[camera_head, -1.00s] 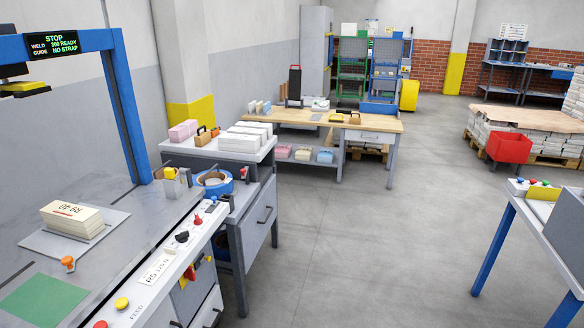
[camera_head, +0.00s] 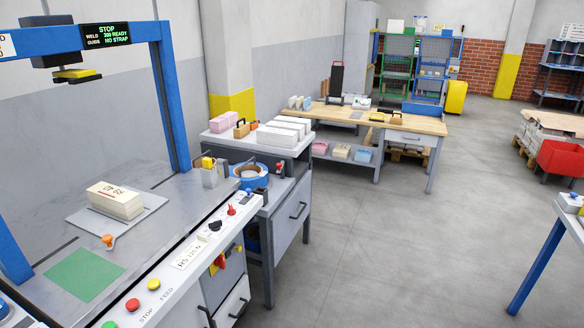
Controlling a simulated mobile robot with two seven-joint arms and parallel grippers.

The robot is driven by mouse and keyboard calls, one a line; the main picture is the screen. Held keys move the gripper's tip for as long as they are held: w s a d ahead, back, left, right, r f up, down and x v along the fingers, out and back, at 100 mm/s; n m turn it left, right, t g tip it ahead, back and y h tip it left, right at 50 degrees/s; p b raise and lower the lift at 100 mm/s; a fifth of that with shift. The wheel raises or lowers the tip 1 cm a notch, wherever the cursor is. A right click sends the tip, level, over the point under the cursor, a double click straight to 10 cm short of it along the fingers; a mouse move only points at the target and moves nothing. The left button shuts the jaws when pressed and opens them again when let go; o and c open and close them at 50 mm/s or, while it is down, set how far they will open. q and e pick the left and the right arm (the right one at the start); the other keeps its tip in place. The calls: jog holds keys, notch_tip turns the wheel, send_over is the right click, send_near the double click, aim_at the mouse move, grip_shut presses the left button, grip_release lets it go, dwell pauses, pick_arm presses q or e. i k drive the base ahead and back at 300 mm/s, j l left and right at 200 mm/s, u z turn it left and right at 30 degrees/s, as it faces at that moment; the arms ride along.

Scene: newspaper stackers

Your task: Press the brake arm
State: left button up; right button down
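I cannot single out the brake arm for certain. A strap roll (camera_head: 248,172) with a blue outer ring and a tan core lies at the back right of the strapping machine. Small dark upright parts (camera_head: 280,169) stand beside it, too small to make out. A stack of printed papers (camera_head: 117,200) lies on a light plate on the machine's metal top (camera_head: 150,225). Neither of my grippers is in view.
The machine's blue frame (camera_head: 172,95) rises over its top. The front panel has a red button (camera_head: 132,305), a yellow button (camera_head: 154,284) and knobs. A grey cabinet (camera_head: 288,225) stands beside the machine. The grey floor (camera_head: 385,255) to the right is open.

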aim_at(280, 166)
jog(key=i+u, duration=0.1)
jog(key=i, duration=0.5)
jog(key=i+l, duration=0.1)
jog(key=i, duration=0.5)
jog(key=u, duration=0.05)
